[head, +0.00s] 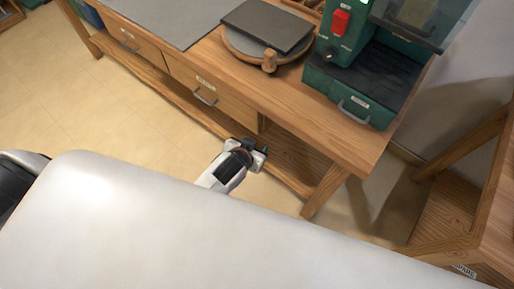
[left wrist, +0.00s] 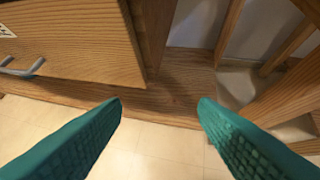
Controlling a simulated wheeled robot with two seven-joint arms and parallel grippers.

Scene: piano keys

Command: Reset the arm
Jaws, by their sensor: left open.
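My left gripper (head: 258,150) is in front of the wooden workbench, near its lower shelf and below the level of the tabletop. In the left wrist view, its two green fingers (left wrist: 160,106) are spread wide apart with nothing between them. Beyond them are the bench's lower wood and the pale floor. My right gripper is not seen in the head view. The upper part of my left arm is hidden behind a large white surface in the foreground.
The workbench (head: 335,138) has drawers with metal handles; one drawer (left wrist: 75,40) is left of my fingers. A green machine (head: 350,70) and a round turntable (head: 240,48) bearing a dark slab stand on top. Wooden shelving (head: 455,200) is at right. Tiled floor (head: 110,120) is clear at left.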

